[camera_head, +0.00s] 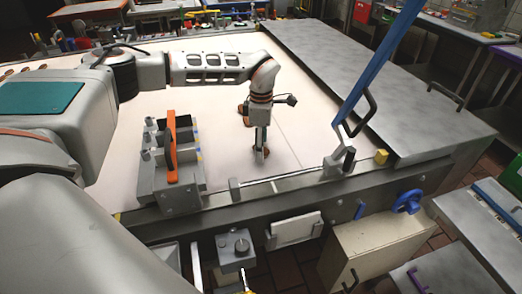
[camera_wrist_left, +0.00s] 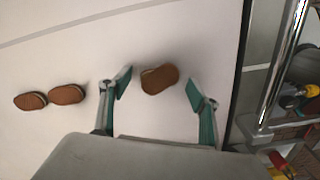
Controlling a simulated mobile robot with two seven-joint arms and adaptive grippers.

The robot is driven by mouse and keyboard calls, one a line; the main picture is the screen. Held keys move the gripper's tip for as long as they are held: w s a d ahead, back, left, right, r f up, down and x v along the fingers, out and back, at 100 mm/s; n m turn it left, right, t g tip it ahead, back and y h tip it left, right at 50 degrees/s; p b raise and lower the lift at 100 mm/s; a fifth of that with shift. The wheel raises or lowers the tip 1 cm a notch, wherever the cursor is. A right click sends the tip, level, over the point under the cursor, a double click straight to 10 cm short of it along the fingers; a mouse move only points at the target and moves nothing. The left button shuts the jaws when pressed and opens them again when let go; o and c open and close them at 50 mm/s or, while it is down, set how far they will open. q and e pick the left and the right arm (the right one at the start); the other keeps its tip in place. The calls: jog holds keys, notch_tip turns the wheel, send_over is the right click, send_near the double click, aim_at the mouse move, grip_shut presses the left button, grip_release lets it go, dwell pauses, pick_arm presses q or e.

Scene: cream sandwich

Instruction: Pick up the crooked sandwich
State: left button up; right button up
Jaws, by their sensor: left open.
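A brown sandwich (camera_wrist_left: 159,81) lies on the pale belt, between the two open teal fingers of my left gripper (camera_wrist_left: 159,84) in the left wrist view. It sits turned at an angle, with a thin light line showing at its upper left edge. I see a gap on both sides, so the fingers seem not to touch it. In the head view the left gripper (camera_head: 262,142) points down at this sandwich (camera_head: 262,155) and partly hides it. Two more sandwiches, one (camera_wrist_left: 30,101) and another (camera_wrist_left: 67,95), lie side by side to the left in the wrist view. My right gripper is not in view.
The belt (camera_head: 215,130) is mostly bare around the gripper. A metal block with an orange handle (camera_head: 171,147) stands to the left. A metal rail (camera_head: 290,181) runs along the near edge. A blue lever (camera_head: 381,60) and grey cover (camera_head: 385,90) are to the right.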

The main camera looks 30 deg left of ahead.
pick_arm(q)
jog(key=shift+c, duration=0.4)
jog(key=c, duration=0.8)
jog(key=shift+r, duration=0.1)
notch_tip(320, 180, up, 20)
jog(key=shift+d+f, duration=0.1)
